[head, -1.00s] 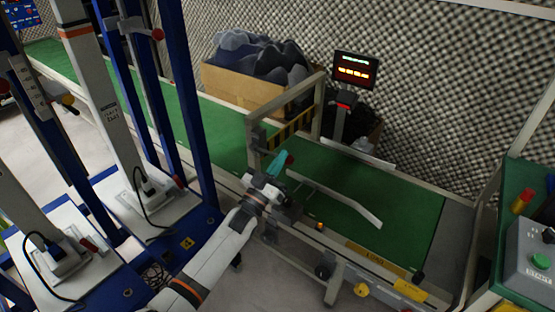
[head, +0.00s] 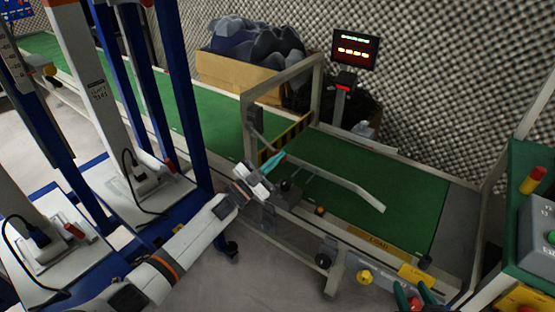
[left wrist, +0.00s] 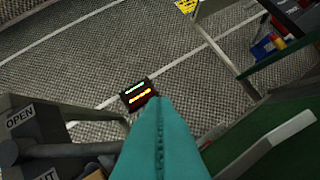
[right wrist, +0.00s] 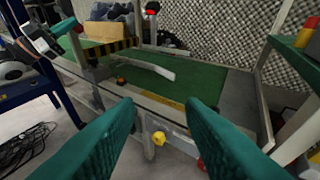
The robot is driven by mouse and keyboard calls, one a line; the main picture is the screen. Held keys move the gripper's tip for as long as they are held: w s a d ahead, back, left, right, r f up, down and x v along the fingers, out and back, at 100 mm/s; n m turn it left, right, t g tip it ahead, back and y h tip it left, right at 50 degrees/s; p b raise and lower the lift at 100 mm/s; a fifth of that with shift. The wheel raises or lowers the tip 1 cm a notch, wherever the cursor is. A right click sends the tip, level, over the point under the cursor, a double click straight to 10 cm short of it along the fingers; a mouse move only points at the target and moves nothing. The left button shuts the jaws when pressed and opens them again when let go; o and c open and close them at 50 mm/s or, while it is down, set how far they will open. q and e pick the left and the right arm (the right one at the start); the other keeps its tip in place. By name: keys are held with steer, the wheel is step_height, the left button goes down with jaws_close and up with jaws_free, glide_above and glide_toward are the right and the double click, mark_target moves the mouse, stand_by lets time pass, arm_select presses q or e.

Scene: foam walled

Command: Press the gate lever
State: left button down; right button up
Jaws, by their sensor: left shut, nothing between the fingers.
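The striped black and yellow gate (head: 290,140) hangs in a grey frame across the green conveyor. A dark box (left wrist: 28,125) marked OPEN and with a second, partly cut-off label shows at the left of the left wrist view. My left gripper (head: 271,162) is shut and empty beside the near gate post, its teal fingertips pointing toward the gate. A small red knob (right wrist: 80,28) shows at its fingertips in the right wrist view; I cannot tell whether they touch. The lever arm itself is not clear. My right gripper (head: 416,297) is open and empty at the conveyor's front side.
A pale angled guide bar (head: 345,187) lies over the green belt (head: 395,190). A lit display (head: 355,48) stands behind the belt. A box of dark lumps (head: 240,75) is at the back. A control panel (head: 540,235) stands at the right edge.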

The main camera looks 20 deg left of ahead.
arm_select(q)
steer(key=shift+w+a+f+m+g+h+b, duration=0.1)
steer(key=shift+a+f+m+g+h+b, duration=0.1)
steer(key=shift+f+m+g+b, duration=0.3)
steer(key=shift+w+a+f+m+g+h+b, duration=0.1)
steer(key=shift+a+f+m, duration=0.15)
steer(key=shift+m, duration=0.45)
arm_select(e)
steer(key=shift+w+a+r+t+y, duration=0.2)
steer(key=shift+w+r+t, duration=0.1)
steer(key=shift+r+t, duration=0.5)
steer(key=shift+w+a+r+t+y, duration=0.2)
steer(key=shift+r+t, duration=0.35)
steer(key=shift+r, duration=0.5)
steer(key=shift+w+a+r+t+y, duration=0.1)
steer(key=shift+w+a+r+t, duration=0.2)
steer(key=shift+r+t, duration=0.5)
steer(key=shift+r, duration=0.1)
